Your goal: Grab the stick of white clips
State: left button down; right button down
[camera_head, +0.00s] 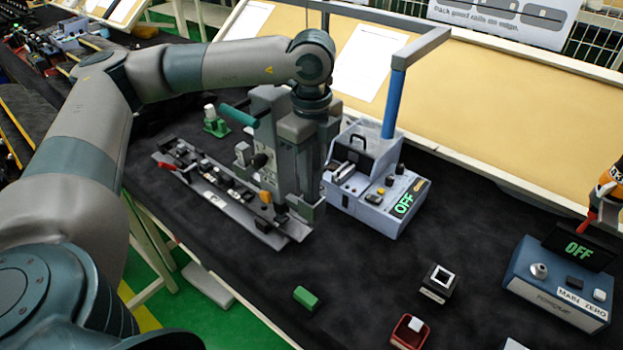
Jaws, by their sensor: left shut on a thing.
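My left arm comes in from the left and reaches over the table. My left gripper (302,208) points down at the right end of a long grey rail fixture (228,200), beside a blue-grey control box. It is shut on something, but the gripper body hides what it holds. I cannot make out a stick of white clips for certain. The fixture carries several black clamps and a red lever (168,166). My right gripper is not in view.
The blue-grey box (372,205) with a green OFF display and a blue post (393,103) stands close to the gripper. A green block (305,298), a black-and-white block (438,283), a red tray (398,333) and a blue device (555,292) lie on the dark table.

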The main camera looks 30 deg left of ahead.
pick_arm(q)
jog(key=shift+r+b, duration=0.3)
jog(key=shift+r, duration=0.05)
notch_tip(320, 180, up, 2)
jog(key=shift+r+b, duration=0.25)
jog(key=shift+b, duration=0.55)
jog(key=s+d+r+b, duration=0.4)
jog(key=s+d+r, duration=0.3)
jog(key=s, duration=0.2)
jog(key=shift+d, duration=0.15)
jog(key=shift+s, duration=0.1)
